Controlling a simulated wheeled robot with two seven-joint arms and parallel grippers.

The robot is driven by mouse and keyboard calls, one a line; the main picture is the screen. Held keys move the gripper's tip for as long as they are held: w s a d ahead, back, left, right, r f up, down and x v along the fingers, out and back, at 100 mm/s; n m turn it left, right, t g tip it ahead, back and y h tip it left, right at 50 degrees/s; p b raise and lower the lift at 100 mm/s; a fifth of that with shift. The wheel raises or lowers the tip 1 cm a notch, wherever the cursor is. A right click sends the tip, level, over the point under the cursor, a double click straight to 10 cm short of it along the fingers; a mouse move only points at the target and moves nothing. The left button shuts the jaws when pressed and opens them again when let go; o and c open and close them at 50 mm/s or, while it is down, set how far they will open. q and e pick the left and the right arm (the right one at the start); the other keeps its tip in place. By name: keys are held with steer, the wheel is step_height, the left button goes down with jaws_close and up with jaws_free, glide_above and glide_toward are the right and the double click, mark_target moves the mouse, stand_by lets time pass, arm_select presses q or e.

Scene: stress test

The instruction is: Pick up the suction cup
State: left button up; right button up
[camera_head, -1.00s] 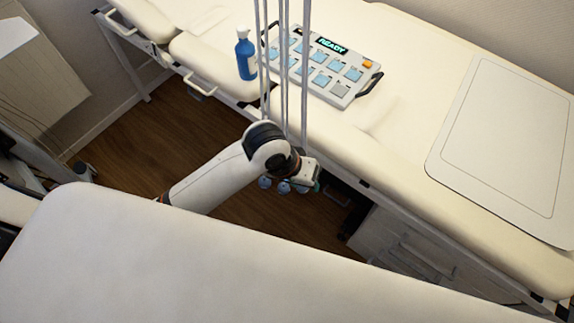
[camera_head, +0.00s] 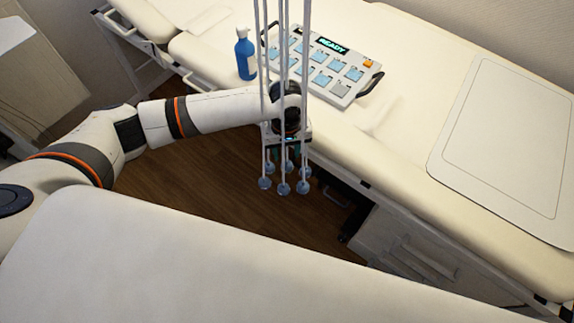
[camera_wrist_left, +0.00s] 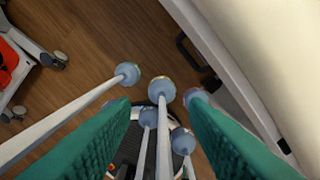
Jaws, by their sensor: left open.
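Several blue-grey suction cups (camera_head: 283,188) hang at the lower ends of pale leads in the head view, above the floor between two couches. In the left wrist view the cups (camera_wrist_left: 128,72) show close up, with one lead and cup (camera_wrist_left: 161,90) running between the fingers and others beside or behind it. My left gripper (camera_head: 286,145) is behind the leads, just above the cups. In the left wrist view its green ribbed fingers (camera_wrist_left: 160,110) are spread apart and close on nothing. Whether they touch any lead cannot be told. My right gripper is not in view.
A blue bottle (camera_head: 246,56) and a keypad panel (camera_head: 345,91) reading READY stand on the back cream couch (camera_head: 392,140). A flat white pad (camera_head: 505,140) lies at its right. Wooden floor (camera_head: 190,175) lies between.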

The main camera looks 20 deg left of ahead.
mark_target(287, 163)
arm_select(q)
step_height(287, 163, down, 6)
steer(key=shift+w+d+r+b, duration=0.1)
steer(key=shift+r+b, duration=0.05)
steer(key=shift+b, duration=0.2)
steer(key=c, duration=0.7)
